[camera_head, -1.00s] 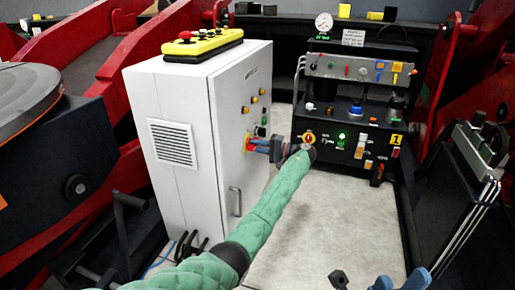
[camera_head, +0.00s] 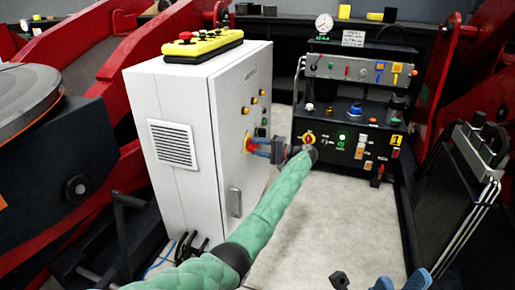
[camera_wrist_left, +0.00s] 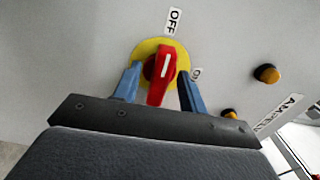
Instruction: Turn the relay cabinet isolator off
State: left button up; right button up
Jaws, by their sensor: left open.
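The relay cabinet (camera_head: 180,110) is a white box standing left of centre in the head view, its door facing right. Its isolator is a red handle (camera_wrist_left: 160,76) on a yellow disc (camera_wrist_left: 142,52). The handle's white mark points up toward the OFF label (camera_wrist_left: 173,21); the ON label (camera_wrist_left: 196,73) is partly hidden at the right. My left gripper (camera_wrist_left: 157,88) is open, with one blue finger on each side of the handle; I cannot tell whether they touch it. My right gripper (camera_head: 401,282) shows only partly at the bottom edge.
A yellow pendant with a red button (camera_head: 202,45) lies on the cabinet top. Amber lamps (camera_wrist_left: 267,74) and a door handle (camera_head: 235,201) are near the isolator. A black control rack (camera_head: 350,110) stands behind to the right. The pale floor (camera_head: 330,220) is clear.

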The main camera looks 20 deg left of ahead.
pick_arm(q)
jog(key=d, duration=0.7)
jog(key=shift+d+p, duration=0.15)
jog(key=shift+p, duration=0.25)
jog(key=shift+s, duration=0.1)
